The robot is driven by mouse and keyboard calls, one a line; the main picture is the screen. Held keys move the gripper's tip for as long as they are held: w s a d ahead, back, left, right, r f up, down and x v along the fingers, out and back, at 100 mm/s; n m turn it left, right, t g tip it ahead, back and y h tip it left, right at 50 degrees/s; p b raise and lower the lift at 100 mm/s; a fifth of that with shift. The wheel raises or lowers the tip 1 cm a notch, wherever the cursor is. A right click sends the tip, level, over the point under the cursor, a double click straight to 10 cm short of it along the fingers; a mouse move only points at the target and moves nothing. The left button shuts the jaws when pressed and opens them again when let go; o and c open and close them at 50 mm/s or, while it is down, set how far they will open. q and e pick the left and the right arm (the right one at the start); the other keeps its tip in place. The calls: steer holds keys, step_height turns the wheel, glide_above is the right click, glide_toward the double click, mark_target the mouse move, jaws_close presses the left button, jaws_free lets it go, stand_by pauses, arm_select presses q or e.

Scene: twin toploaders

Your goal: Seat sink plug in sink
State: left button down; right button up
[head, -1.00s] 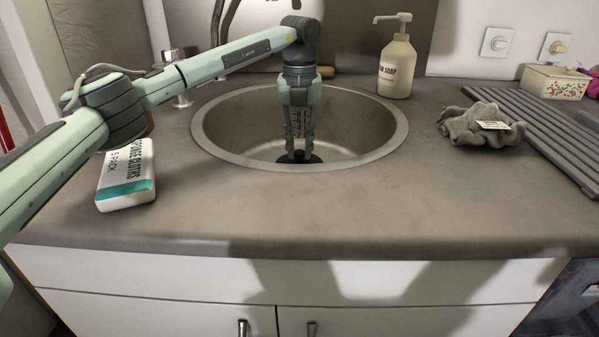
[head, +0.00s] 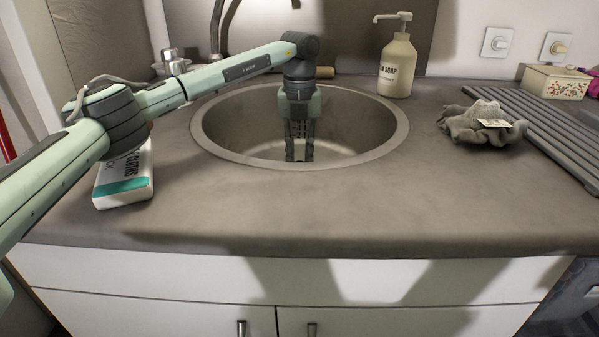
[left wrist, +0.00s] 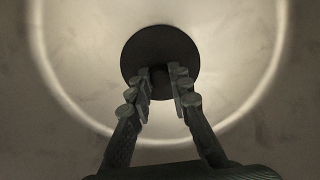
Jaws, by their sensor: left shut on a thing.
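The round steel sink (head: 240,150) is set into the counter. My left gripper (head: 299,158) points straight down inside the sink, its fingertips low in the bowl. In the left wrist view my left gripper (left wrist: 164,82) is shut on the knob of the dark round sink plug (left wrist: 160,45). The plug lies beneath the fingertips, near the middle of the bright ring of the bowl. In the head view the sink's front rim hides the plug. I cannot tell whether it touches the drain, which is hidden. My right gripper is not in view.
A soap bottle (head: 397,66) stands behind the sink at right. A grey cloth (head: 484,124) and a ribbed drainer (head: 545,125) lie to the right. A cloth pack (head: 123,178) lies at left, partly under my arm. The front counter is clear.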

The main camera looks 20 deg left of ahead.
arm_select(q)
steer(key=shift+f, duration=0.25)
steer(key=c, duration=1.3)
jaws_free()
steer(key=shift+r, duration=0.1)
step_height(320, 180, up, 12)
steer(key=shift+f, duration=0.1)
